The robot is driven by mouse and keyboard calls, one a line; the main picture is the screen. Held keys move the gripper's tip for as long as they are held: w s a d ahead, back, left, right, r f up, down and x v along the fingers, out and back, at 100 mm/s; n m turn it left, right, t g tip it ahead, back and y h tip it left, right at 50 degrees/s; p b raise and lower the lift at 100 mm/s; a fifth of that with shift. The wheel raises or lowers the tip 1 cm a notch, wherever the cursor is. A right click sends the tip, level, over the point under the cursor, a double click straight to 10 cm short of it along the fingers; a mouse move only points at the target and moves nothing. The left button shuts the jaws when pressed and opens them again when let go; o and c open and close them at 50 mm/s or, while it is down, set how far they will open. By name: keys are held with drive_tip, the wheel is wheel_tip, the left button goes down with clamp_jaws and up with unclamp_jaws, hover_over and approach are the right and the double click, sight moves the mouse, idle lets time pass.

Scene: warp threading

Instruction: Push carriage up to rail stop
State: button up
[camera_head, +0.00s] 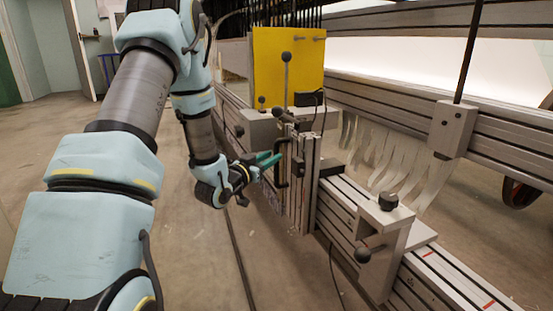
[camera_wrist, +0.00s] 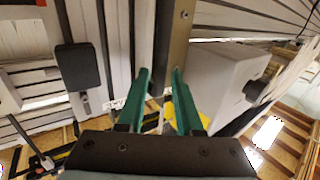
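The carriage (camera_head: 307,179) is an upright slotted metal block with a black bar handle (camera_head: 283,163) on its left side. It sits on the long metal rail (camera_head: 338,208). The likely rail stop is a grey clamp block (camera_head: 389,236) with black knobs, farther right along the rail, with bare rail between. My gripper (camera_head: 273,160) has green fingers reaching to the handle from the left. In the wrist view the fingers (camera_wrist: 160,72) stand apart with a gap between them. A beige metal bar (camera_wrist: 174,45) shows beyond the tips. I cannot tell whether they touch the handle.
A yellow panel (camera_head: 288,65) with a lever stands behind the carriage. Pale hanging strips (camera_head: 385,160) and a second beam (camera_head: 420,108) run behind the rail. A post block (camera_head: 452,128) hangs at the upper right. The floor left of the rail is clear.

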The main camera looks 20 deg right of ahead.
sight(275, 154)
drive_tip(key=shift+b+x, duration=0.35)
drive_tip(key=shift+x, duration=1.45)
clamp_jaws()
drive_tip(key=shift+s, duration=0.1)
